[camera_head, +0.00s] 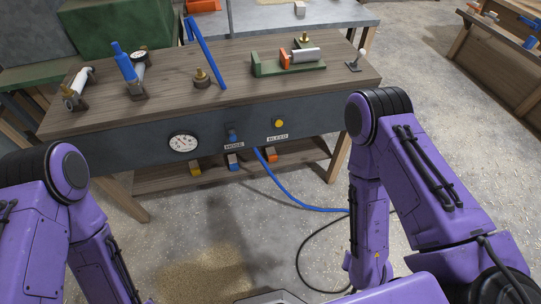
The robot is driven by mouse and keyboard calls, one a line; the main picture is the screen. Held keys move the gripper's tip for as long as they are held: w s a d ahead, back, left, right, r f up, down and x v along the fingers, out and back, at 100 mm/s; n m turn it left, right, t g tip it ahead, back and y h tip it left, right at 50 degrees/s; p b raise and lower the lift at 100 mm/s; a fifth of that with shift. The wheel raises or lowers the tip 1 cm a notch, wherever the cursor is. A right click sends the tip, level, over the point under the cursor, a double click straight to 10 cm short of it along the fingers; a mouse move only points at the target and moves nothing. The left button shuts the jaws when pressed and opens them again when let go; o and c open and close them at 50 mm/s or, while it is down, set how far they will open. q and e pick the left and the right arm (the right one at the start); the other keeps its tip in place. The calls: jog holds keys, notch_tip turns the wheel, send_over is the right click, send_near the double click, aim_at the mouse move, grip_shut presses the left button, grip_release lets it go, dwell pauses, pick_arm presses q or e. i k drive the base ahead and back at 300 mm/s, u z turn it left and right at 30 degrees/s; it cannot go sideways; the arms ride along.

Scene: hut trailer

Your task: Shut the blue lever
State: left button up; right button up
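Several blue parts could be the lever, and I cannot tell which one is meant. A long blue bar (206,54) slants over the wooden bench top, next to a brass fitting (201,78). A small blue knob (232,135) sits on the bench's dark front panel, above a label reading HOSE. My two purple arms come in from the left and right and bend downward in front of the bench, touching none of these. Both grippers are out of the picture.
The bench top (170,106) also holds a green fixture (262,67) with a grey cylinder, and a small toggle (356,62) at right. A yellow knob (279,123) and a gauge (183,142) are on the front panel. A blue hose (290,195) runs down to the floor.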

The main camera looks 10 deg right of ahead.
aim_at(232, 138)
jog(key=u, duration=1.3)
jog(key=i, duration=0.75)
jog(key=z, duration=1.35)
